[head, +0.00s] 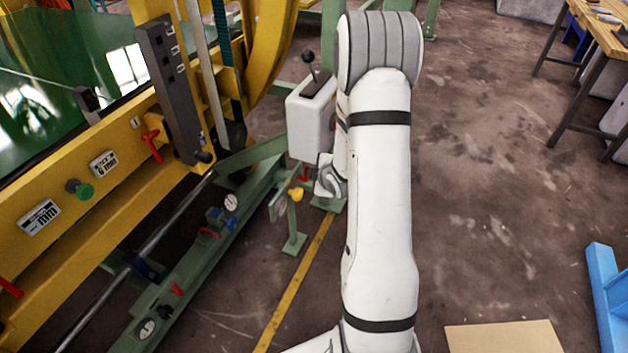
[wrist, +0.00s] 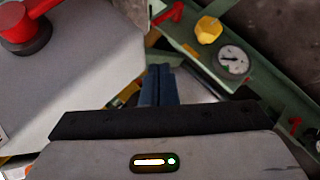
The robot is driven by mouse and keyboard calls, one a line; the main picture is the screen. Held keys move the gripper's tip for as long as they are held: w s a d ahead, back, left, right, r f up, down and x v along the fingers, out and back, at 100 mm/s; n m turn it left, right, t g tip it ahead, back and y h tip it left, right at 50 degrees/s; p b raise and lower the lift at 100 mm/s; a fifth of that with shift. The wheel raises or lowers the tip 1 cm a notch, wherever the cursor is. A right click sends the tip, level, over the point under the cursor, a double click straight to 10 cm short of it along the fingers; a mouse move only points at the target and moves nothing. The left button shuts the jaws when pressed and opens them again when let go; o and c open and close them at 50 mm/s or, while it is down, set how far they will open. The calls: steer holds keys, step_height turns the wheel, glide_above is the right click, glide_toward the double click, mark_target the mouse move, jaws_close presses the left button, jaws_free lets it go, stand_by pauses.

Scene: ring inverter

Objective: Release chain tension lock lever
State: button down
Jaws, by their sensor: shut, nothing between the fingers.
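No label names the chain tension lock lever, so I cannot tell which handle it is. In the wrist view a red handle (wrist: 172,14) and a yellow knob (wrist: 207,30) sit on a green rail beyond my fingertips. The yellow knob also shows in the head view (head: 295,193), just left of my wrist. A red lever (wrist: 22,22) is on the pale box at upper left of the wrist view. My gripper (wrist: 160,72) is shut and empty, its dark fingers pointing toward the rail and apart from the handles. In the head view its fingertips are hidden.
A white box (head: 310,118) with a black-knobbed lever (head: 309,60) stands close to my wrist. Gauges (wrist: 233,60) line the green rail. The yellow machine frame (head: 75,215) with red levers (head: 152,145) fills the left.

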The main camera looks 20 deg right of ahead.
steer(key=s+a+r+m+g, duration=0.3)
steer(key=s+a+r+m, duration=0.1)
steer(key=s, duration=0.5)
steer(key=s+a+r+m+g, duration=0.3)
steer(key=s+a+r+m, duration=0.1)
steer(key=s+r, duration=0.4)
steer(key=s+a+r+m+g, duration=0.3)
steer(key=s+a+r+m, duration=0.2)
steer(key=s, duration=0.5)
steer(key=shift+s+a+r+g, duration=0.3)
steer(key=shift+a+r, duration=0.1)
steer(key=shift+a, duration=0.45)
